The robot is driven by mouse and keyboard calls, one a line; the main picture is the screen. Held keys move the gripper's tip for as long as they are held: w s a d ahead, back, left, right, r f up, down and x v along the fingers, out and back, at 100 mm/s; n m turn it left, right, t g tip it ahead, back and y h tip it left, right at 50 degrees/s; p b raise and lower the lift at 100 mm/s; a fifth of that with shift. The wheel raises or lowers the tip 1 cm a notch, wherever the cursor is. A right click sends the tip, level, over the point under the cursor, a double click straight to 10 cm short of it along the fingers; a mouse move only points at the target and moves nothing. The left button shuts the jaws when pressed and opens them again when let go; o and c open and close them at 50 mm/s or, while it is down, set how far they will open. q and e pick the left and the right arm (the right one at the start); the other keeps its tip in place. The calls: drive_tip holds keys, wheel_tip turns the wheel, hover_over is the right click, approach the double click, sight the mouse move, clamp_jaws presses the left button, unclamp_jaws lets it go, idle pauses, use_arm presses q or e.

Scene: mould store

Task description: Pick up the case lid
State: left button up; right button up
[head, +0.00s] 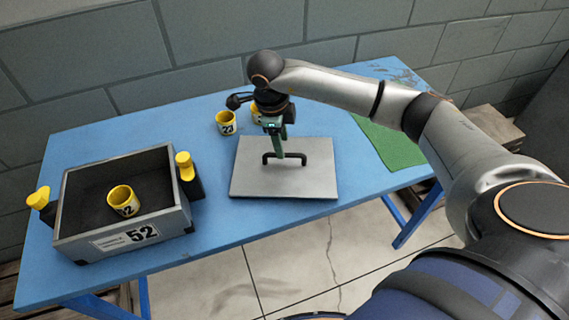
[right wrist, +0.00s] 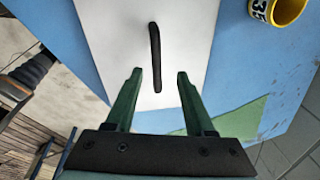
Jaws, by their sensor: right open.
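The case lid (head: 313,185) is a flat grey plate with a black bar handle (head: 300,155) standing up from its middle, lying on the blue table. In the right wrist view the lid (right wrist: 110,30) is pale and its handle (right wrist: 155,55) runs lengthwise. My right gripper (head: 281,155) points down above the lid at the handle. In the right wrist view its green fingers (right wrist: 160,74) are apart, and the handle's near end shows in the gap between them. I cannot tell whether they touch it. My left gripper is out of view.
An open grey case (head: 85,245) marked 52, with yellow-topped side pieces, stands at the table's left and holds a yellow mug (head: 122,197). A yellow mug (head: 226,123) stands behind the lid, with another partly hidden beside the gripper. A green mat (head: 385,140) lies at right.

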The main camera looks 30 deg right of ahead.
sight(285, 161)
drive_tip(key=shift+s+d+f, duration=0.1)
drive_tip(key=shift+d+f, duration=0.05)
drive_tip(key=shift+f, duration=0.8)
drive_tip(key=shift+s+d+f, duration=0.1)
drive_tip(key=shift+f, duration=0.85)
clamp_jaws()
drive_tip(key=shift+w, duration=0.1)
